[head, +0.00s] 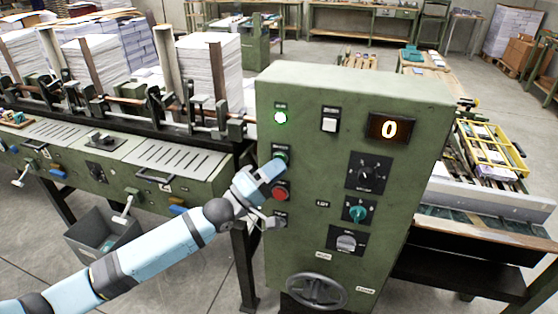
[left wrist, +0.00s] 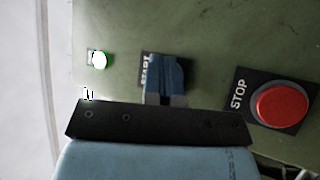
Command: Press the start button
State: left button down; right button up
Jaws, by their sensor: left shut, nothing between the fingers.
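The green start button (head: 283,154) sits on the front of the green control cabinet (head: 335,95), above the red stop button (head: 280,193). My left gripper (head: 277,165) is shut and empty, with its fingertips at the start button. In the left wrist view the blue fingers of the left gripper (left wrist: 166,75) lie over the START plate (left wrist: 146,68) and hide the button. I cannot tell whether the button is pressed in. The stop button (left wrist: 281,105) is clear of the fingers, to their right. My right gripper is not in view.
A green lamp (head: 280,117) is lit above the start button. A display (head: 389,129) reads 0. Knobs (head: 368,173) and a handwheel (head: 317,290) are on the same cabinet. A gathering machine with paper stacks (head: 208,80) stands to the left.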

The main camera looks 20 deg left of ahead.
pick_arm(q)
jog(key=shift+s+p, duration=0.45)
jog(key=shift+s, duration=0.4)
jog(key=s+p, duration=0.2)
jog(key=s, duration=0.3)
jog(key=shift+a, duration=0.1)
dwell(0.7)
jog(key=s+a+f+m+g+y+p, duration=0.3)
jog(key=s+f+m+g+y+p, duration=0.3)
jog(key=s+f, duration=1.6)
jog(key=f+m+y, duration=0.1)
jog(key=m+y, duration=0.2)
jog(key=y, duration=0.3)
jog(key=shift+s+f, duration=0.3)
jog(key=shift+f, duration=0.05)
